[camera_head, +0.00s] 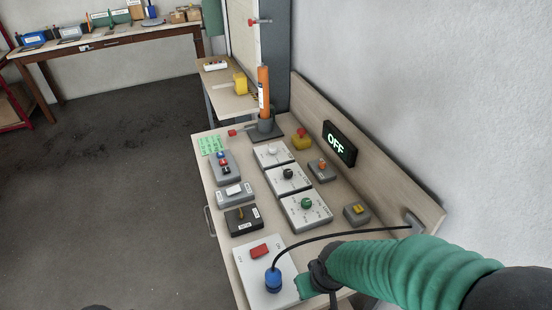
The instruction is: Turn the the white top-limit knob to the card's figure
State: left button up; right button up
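The white top-limit knob (272,150) is on the farthest of three light dial boxes in a row on the bench. A black knob (288,173) and a green knob (306,203) are on the other two. The green card (211,144) lies at the bench's far left; its writing is too small to read. My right arm, in a green sleeve, comes in from the right. Its gripper (312,284) is low at the near end, beside the blue plug and well short of the white knob; its fingers are unclear. My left gripper is not in view.
A blue plug (273,281) with a black cable stands on a white panel (250,262) beside a red switch. A display (340,144) reads OFF. An orange tube (263,92) stands upright behind the dials. Switch boxes line the left, and a yellow-red button (301,139) is at right.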

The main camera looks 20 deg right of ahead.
aim_at(273, 150)
jog(key=j+z, duration=0.2)
jog(key=j, duration=0.65)
jog(key=k+j+z, duration=0.2)
jog(key=j, duration=0.6)
jog(key=i+j+z, duration=0.15)
jog(key=i+j, duration=0.25)
jog(key=i+j+z, duration=0.1)
jog(key=i+j, duration=0.3)
jog(key=i+j+z, duration=0.15)
jog(key=i+j, duration=0.25)
jog(key=j, duration=0.25)
jog(key=i+z, duration=0.35)
jog(key=i, duration=1.1)
